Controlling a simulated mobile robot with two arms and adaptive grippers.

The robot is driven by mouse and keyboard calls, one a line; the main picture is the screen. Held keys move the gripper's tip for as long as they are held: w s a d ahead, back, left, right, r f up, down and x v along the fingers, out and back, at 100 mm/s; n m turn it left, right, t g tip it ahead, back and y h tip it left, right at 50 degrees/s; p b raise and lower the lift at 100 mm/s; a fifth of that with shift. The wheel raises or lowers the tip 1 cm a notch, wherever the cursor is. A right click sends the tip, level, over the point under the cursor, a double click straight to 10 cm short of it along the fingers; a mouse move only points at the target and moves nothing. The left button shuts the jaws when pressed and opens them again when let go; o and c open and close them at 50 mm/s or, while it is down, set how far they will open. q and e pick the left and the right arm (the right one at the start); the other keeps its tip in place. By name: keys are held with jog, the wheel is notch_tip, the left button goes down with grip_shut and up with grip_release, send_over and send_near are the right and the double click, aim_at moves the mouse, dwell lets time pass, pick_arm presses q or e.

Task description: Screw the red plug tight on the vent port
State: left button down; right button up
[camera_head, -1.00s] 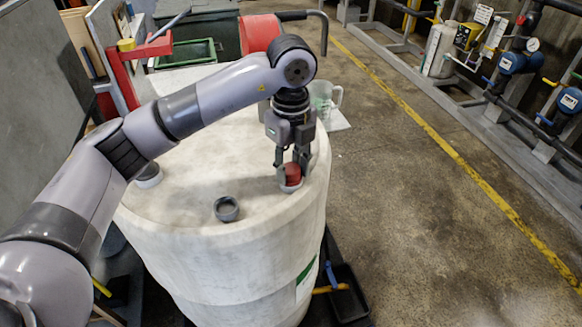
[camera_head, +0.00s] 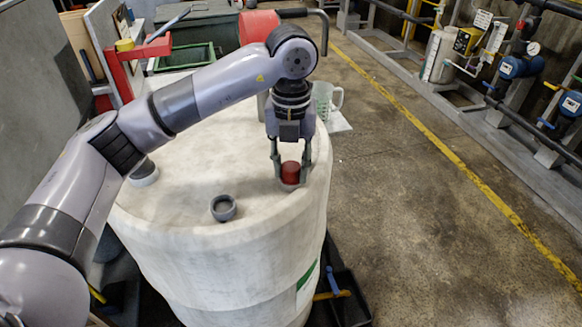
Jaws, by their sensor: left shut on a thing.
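The red plug (camera_head: 290,172) sits upright at the vent port (camera_head: 290,186), near the right edge of the pale drum's top (camera_head: 205,165). A low rim shows around the plug's foot; the thread is hidden. My left gripper (camera_head: 291,163) points straight down over the plug, with one finger on its left and one on its right. It is shut on the plug. My right gripper is not in view.
A grey open collar (camera_head: 223,208) stands on the drum top left of the plug, and another fitting (camera_head: 144,174) sits farther left under my arm. A clear jug (camera_head: 326,100) stands behind the drum.

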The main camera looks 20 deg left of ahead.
pick_arm(q)
jog(key=c, duration=1.1)
grip_release()
jog(key=shift+c, duration=0.4)
